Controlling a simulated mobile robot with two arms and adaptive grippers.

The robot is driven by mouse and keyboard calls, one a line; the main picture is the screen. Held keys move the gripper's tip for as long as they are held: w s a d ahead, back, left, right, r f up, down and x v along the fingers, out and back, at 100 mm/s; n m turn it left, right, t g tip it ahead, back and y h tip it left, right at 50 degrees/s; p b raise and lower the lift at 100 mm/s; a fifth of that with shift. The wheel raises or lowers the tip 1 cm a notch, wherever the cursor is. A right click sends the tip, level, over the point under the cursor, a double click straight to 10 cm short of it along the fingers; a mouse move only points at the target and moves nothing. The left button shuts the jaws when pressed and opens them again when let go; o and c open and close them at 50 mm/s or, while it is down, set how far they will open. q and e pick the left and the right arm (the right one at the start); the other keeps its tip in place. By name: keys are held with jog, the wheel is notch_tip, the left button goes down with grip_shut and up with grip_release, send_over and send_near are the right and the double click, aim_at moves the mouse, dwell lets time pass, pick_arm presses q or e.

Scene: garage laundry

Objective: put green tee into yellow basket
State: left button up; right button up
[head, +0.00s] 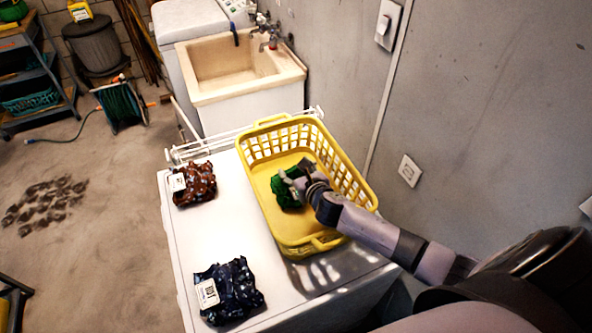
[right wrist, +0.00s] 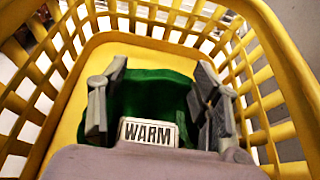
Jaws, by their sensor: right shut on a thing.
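The yellow basket (head: 268,207) stands on the white machine top in the head view; its slatted walls surround the gripper in the right wrist view (right wrist: 70,95). The green tee (head: 287,193) is inside the basket and also shows in the right wrist view (right wrist: 150,92), with a white "WARM" tag. My right gripper (head: 291,181) is inside the basket, shut on the green tee; its two fingers also show in the right wrist view (right wrist: 155,105). I cannot tell whether the tee touches the basket floor. My left gripper is not in view.
A red-brown patterned cloth (head: 200,185) and a dark blue patterned cloth (head: 234,290), each with a white tag, lie on the white top (head: 205,235) left of the basket. A white drying rack (head: 205,150) and a sink (head: 240,70) are behind. A grey wall is at right.

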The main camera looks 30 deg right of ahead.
jog(key=shift+f, duration=0.15)
jog(key=o, duration=1.7)
jog(key=shift+c, duration=0.2)
